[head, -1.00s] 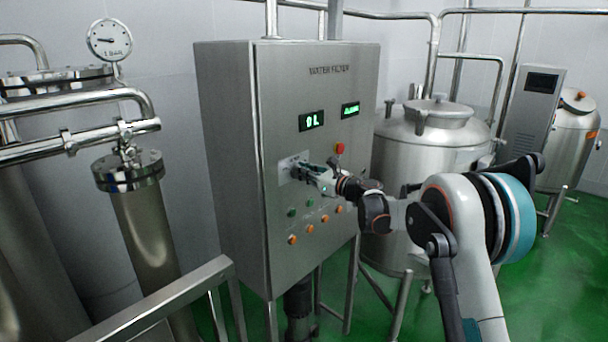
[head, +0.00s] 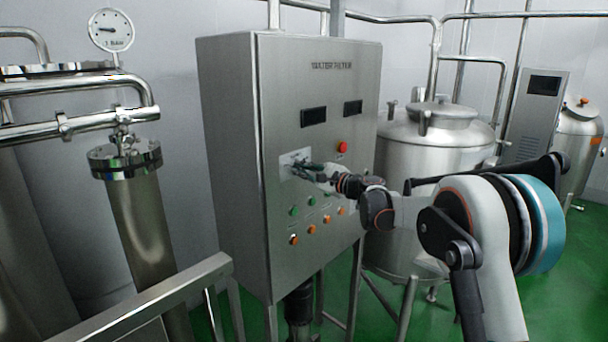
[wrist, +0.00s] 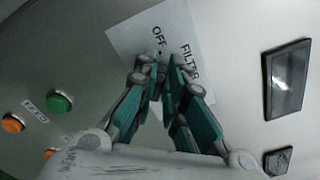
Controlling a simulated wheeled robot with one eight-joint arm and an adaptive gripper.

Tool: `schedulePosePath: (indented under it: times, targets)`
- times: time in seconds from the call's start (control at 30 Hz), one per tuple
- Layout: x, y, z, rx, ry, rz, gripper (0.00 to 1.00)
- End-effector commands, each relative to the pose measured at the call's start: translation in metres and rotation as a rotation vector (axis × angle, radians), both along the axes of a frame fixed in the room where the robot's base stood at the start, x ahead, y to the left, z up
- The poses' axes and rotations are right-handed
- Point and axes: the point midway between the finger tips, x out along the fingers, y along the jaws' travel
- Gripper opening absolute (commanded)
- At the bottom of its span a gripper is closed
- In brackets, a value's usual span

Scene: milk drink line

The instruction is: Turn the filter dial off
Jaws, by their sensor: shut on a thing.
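The water filter cabinet (head: 228,150) stands in the middle of the head view. Its white label plate (head: 284,162) is at mid-height on the front. In the wrist view the plate (wrist: 125,38) reads "OFF" and "FILTER". My gripper (head: 301,167) is at the plate, its teal fingers closed together on the filter dial. The fingertips (wrist: 157,74) hide nearly all of the dial, so its pointer cannot be read. Both display screens on the cabinet, the left one (head: 313,116) and the right one (head: 353,107), are dark.
A red button (head: 342,147) sits right of the plate. Green and orange buttons (head: 294,240) are below my gripper. A metal railing (head: 150,300) is at front left. A steel tank (head: 420,160) stands behind my arm. A gauge (head: 111,31) is at upper left.

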Motion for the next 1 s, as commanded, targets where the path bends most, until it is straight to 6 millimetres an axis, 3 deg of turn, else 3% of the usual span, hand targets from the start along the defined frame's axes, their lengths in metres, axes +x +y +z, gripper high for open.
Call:
schedulePosePath:
  times: [0.3,0.83,0.87,0.93,1.0]
  targets:
    - [-0.0012,0.0008,-0.0032,-0.074,-0.092,0.001,0.00]
    - [-0.0015,0.0009,-0.0032,-0.088,-0.110,0.001,0.00]
    - [-0.0015,0.0009,-0.0032,-0.088,-0.110,0.001,0.15]
    - [-0.0014,0.0008,-0.0032,-0.088,-0.110,0.001,0.31]
    - [-0.0013,0.0009,-0.0029,-0.087,-0.109,0.001,0.31]
